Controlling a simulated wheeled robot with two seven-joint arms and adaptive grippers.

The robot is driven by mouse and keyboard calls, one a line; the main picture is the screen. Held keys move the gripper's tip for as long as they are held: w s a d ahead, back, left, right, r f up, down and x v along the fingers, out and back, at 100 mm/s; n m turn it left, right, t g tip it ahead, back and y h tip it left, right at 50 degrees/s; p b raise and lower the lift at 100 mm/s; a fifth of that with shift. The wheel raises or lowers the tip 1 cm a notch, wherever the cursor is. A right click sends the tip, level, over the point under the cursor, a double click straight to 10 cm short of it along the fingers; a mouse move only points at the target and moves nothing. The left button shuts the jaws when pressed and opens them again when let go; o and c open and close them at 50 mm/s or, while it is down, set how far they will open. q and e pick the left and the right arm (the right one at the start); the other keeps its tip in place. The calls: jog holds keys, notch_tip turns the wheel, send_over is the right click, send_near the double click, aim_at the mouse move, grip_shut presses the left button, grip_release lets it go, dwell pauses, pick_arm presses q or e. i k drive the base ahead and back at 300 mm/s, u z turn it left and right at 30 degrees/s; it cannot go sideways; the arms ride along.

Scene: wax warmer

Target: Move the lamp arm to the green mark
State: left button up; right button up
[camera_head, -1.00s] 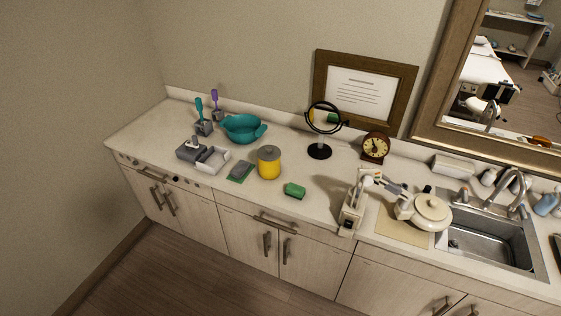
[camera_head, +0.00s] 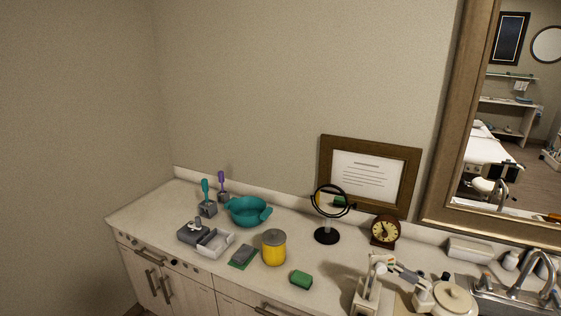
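A cream lamp-like fixture with an upright post (camera_head: 368,296) stands at the front edge of the counter, low in the picture. A short grey and white arm (camera_head: 407,275) reaches right from its top, towards a round cream lidded pot (camera_head: 452,299). Small coloured spots, one greenish, show near the top joint (camera_head: 380,264); they are too small to tell apart surely. The lower part of the fixture is cut off by the bottom edge. Neither of my grippers is in view.
On the counter (camera_head: 150,216) stand a yellow jar (camera_head: 273,248), a green block (camera_head: 301,279), a round mirror (camera_head: 327,235), a clock (camera_head: 384,231), a teal bowl (camera_head: 247,210) and grey trays (camera_head: 214,243). A sink tap (camera_head: 520,283) is at the right.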

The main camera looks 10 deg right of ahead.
aim_at(399, 269)
jog(key=k, duration=1.3)
jog(key=z, duration=0.9)
jog(key=i, duration=1.75)
jog(key=u, duration=0.9)
